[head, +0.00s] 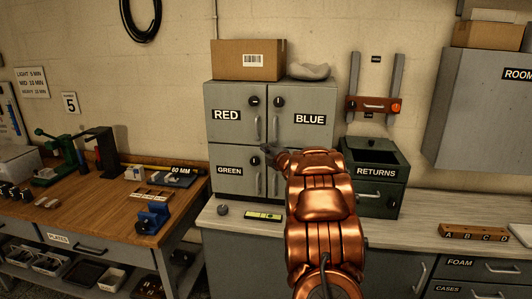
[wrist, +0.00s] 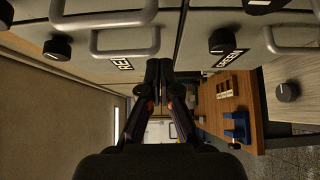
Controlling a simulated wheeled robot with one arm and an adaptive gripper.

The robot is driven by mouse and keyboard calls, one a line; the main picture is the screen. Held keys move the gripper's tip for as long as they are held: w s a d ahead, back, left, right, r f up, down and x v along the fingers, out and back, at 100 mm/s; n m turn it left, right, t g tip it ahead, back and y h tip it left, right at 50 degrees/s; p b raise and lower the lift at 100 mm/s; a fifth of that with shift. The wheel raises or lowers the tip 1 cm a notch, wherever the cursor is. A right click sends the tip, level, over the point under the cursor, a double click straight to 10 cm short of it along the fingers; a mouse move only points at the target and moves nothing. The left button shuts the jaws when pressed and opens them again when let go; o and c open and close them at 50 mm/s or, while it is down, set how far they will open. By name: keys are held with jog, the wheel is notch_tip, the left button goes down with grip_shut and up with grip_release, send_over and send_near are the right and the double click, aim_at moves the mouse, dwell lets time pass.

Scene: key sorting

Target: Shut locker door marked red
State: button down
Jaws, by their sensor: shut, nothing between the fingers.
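The grey locker door marked RED (head: 228,100) is at the upper left of the locker block in the head view. It looks flush with the doors beside it. It has a dark knob (head: 254,101) and an upright handle (head: 257,128) near its right edge. The RED door (wrist: 160,15) also shows in the wrist view, turned sideways, with its label (wrist: 122,64). My gripper (head: 267,149) is shut and empty near this door's lower right corner. Its closed fingers show in the wrist view (wrist: 160,68). I cannot tell whether they touch the door.
The GREEN door (head: 230,182) is below, and the BLUE door (head: 309,104) is to the right. A cardboard box (head: 247,60) sits on top of the lockers. The dark RETURNS box (head: 376,187) stands right of my arm. A wooden bench (head: 100,205) is at left.

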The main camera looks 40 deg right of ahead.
jog(key=d+b+v, duration=0.1)
jog(key=b+v, duration=0.1)
jog(key=v, duration=0.6)
jog(key=shift+s, duration=0.5)
jog(key=shift+a, duration=0.2)
jog(key=s+a+f+m+g, duration=0.3)
jog(key=s+a+m+g, duration=0.1)
jog(key=a, duration=0.5)
jog(key=s+a+f+m+g, duration=0.2)
jog(key=s+a+m+g, duration=0.2)
jog(key=a, duration=0.5)
jog(key=s+a+f+m+g, duration=0.3)
jog(key=s+a+m+g, duration=0.15)
jog(key=a, duration=0.45)
jog(key=s+a+f+m+g+y, duration=0.1)
jog(key=s+a+f+g+y, duration=0.1)
jog(key=s+a, duration=0.9)
jog(key=s+a+f+m+g+y, duration=0.1)
jog(key=s+a+f+g+y, duration=0.2)
jog(key=s+a, duration=0.8)
jog(key=s+g, duration=0.1)
jog(key=s, duration=0.2)
jog(key=shift+s+g, duration=0.2)
jog(key=shift+g, duration=0.15)
jog(key=c, duration=1.8)
grip_release()
jog(key=shift+c, duration=0.2)
